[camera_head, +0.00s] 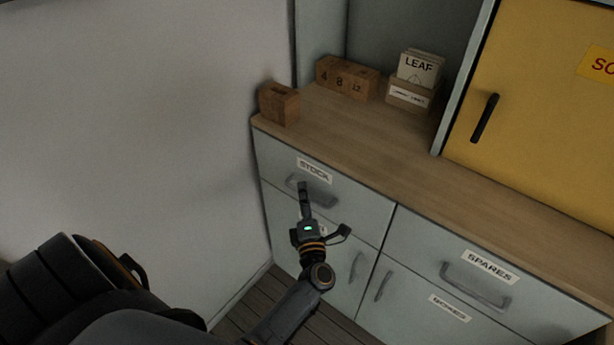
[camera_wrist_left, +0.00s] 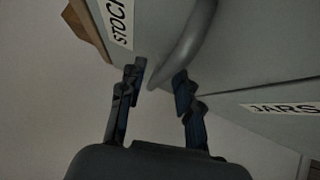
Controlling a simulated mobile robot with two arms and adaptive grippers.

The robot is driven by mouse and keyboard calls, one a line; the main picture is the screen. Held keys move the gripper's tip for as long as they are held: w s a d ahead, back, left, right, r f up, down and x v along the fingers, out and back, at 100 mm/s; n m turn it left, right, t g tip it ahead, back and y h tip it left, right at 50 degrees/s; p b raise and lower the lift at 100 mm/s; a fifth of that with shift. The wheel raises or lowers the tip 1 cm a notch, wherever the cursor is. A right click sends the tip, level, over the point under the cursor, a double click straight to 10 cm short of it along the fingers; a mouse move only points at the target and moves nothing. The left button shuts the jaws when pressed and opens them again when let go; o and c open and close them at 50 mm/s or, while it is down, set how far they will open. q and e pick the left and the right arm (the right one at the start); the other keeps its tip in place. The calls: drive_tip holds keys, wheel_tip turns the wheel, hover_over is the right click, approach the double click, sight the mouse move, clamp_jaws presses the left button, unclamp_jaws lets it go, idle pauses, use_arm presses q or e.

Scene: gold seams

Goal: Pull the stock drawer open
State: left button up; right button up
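The stock drawer (camera_head: 345,205) is the upper left drawer of a grey cabinet, labelled STOCK, and looks flush with the front. Its curved grey handle (camera_head: 320,199) sits below the label, partly behind my left gripper (camera_head: 323,208). In the left wrist view, the fingers of my left gripper (camera_wrist_left: 159,77) are spread apart. The near end of the handle (camera_wrist_left: 184,42) lies just beyond and between the fingertips. I cannot tell whether they touch it. The STOCK label (camera_wrist_left: 120,20) shows at the top. My right gripper is not in view.
A spares drawer (camera_head: 520,312) is to the right, and cupboard doors with handles are below. A yellow door (camera_head: 545,120) stands at right. A wall (camera_head: 130,120) closes the left.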

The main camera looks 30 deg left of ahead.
use_arm(q)
drive_tip(key=shift+w+a, duration=0.35)
drive_tip(key=shift+w, duration=0.05)
drive_tip(key=shift+s+d+r, duration=0.1)
drive_tip(key=shift+s+r, duration=0.1)
drive_tip(key=shift+c, duration=1.2)
clamp_jaws()
drive_tip(key=shift+s+f, duration=0.1)
drive_tip(key=shift+s, duration=0.15)
drive_tip(key=s+a+p, duration=0.2)
drive_tip(key=s+p, duration=0.1)
drive_tip(key=s, duration=2.3)
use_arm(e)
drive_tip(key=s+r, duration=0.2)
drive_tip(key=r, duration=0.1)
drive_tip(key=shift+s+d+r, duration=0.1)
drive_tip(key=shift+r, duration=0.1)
